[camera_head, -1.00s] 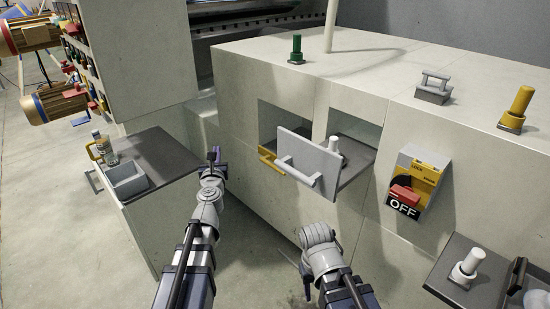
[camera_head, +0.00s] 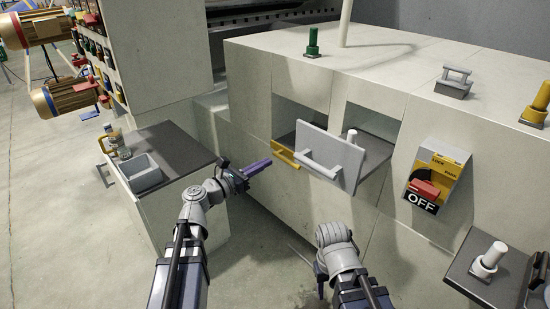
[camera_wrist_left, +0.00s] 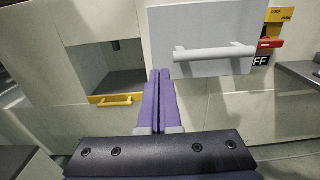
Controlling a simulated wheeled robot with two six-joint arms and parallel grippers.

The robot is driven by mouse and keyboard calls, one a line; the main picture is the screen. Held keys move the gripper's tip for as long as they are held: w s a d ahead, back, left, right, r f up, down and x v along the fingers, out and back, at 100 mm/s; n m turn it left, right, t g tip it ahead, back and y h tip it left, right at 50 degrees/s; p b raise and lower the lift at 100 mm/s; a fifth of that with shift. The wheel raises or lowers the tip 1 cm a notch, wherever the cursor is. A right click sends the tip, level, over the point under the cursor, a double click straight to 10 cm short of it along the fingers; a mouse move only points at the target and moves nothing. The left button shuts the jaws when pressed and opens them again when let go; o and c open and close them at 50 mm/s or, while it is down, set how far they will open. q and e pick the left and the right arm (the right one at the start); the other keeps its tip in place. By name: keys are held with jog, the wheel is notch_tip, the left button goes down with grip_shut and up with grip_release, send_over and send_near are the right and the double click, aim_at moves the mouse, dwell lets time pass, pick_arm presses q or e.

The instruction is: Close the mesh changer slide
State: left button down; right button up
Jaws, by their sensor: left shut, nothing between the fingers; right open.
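The slide, which I take for the mesh changer slide, sticks out of the pale machine front. Its grey front plate (camera_head: 323,151) has a bar handle (camera_head: 322,164), and a dark shelf with a light peg lies behind it. In the left wrist view the plate (camera_wrist_left: 205,25) and handle (camera_wrist_left: 214,53) are at upper right. My left gripper (camera_head: 268,163) is shut and empty, its purple fingers pointing right, below and left of the plate. The fingers also show in the left wrist view (camera_wrist_left: 160,75), left of the handle. My right wrist is low in the middle; its fingers are hidden.
A yellow handle (camera_head: 285,152) sits under the left opening, close to my left fingertips. A yellow switch box (camera_head: 438,176) marked OFF is right of the slide. A dark shelf (camera_head: 483,285) juts out lower right.

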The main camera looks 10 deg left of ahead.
aim_at(300, 144)
pick_arm(q)
jog(key=x, duration=1.2)
jog(key=shift+w+d, duration=0.15)
jog(key=shift+w, duration=0.15)
jog(key=x, duration=2.4)
jog(key=shift+s, duration=0.1)
jog(key=v, duration=1.4)
